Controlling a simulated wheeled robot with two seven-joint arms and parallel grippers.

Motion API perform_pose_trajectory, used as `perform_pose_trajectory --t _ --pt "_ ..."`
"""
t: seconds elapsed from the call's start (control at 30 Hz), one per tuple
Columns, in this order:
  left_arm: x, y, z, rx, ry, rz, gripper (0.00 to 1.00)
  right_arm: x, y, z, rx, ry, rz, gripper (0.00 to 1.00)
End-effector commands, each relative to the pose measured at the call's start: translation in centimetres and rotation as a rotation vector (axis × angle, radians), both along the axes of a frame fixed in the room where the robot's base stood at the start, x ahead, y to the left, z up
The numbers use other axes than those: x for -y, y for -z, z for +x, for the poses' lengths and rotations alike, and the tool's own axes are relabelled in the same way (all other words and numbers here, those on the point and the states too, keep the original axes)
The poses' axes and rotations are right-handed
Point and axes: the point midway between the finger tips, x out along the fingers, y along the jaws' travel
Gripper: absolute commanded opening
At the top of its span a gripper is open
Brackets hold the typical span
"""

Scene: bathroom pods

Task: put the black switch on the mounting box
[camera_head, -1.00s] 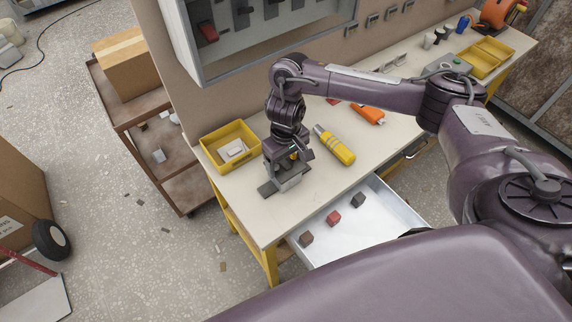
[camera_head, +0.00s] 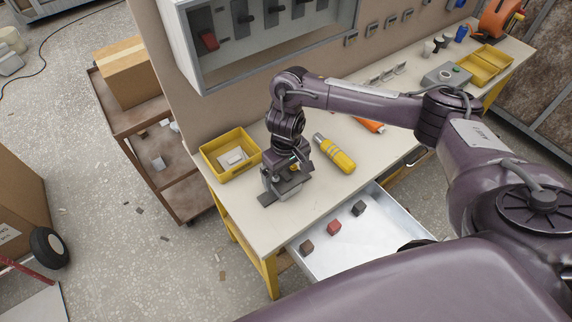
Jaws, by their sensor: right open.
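My right gripper (camera_head: 286,181) is open, pointing down over the near left part of the workbench. Directly below it is a grey box-like piece (camera_head: 290,193) with a dark flat plate (camera_head: 267,198) at its left; this seems to be the mounting box, mostly hidden by the gripper. I cannot tell whether anything lies between the fingers. A small black block (camera_head: 359,208), possibly the black switch, lies in the open drawer (camera_head: 345,250), apart from the gripper. A red block (camera_head: 334,227) and a brown block (camera_head: 307,247) lie beside it. My left gripper is not in view.
A yellow bin (camera_head: 211,163) with white pieces stands left of the gripper. A yellow-handled tool (camera_head: 338,157) lies to its right. A grey cabinet with switches (camera_head: 208,41) hangs above the bench (camera_head: 255,222). A brown cart (camera_head: 190,203) stands to the left.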

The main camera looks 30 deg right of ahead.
Motion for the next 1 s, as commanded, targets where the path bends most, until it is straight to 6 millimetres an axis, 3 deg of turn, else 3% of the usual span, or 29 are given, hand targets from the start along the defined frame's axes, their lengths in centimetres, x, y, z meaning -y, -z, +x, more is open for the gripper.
perform_pose_trajectory --t 0.6,0.8,1.0 --pt "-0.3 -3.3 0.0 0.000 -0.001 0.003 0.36 0.1 -10.6 0.1 0.004 0.000 -0.001 0.99" --pt "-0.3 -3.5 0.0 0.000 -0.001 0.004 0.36 0.0 -12.0 0.1 0.002 0.001 0.000 0.99" --pt "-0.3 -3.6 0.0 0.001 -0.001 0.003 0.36 0.0 -12.1 0.0 0.000 0.001 0.000 0.99"
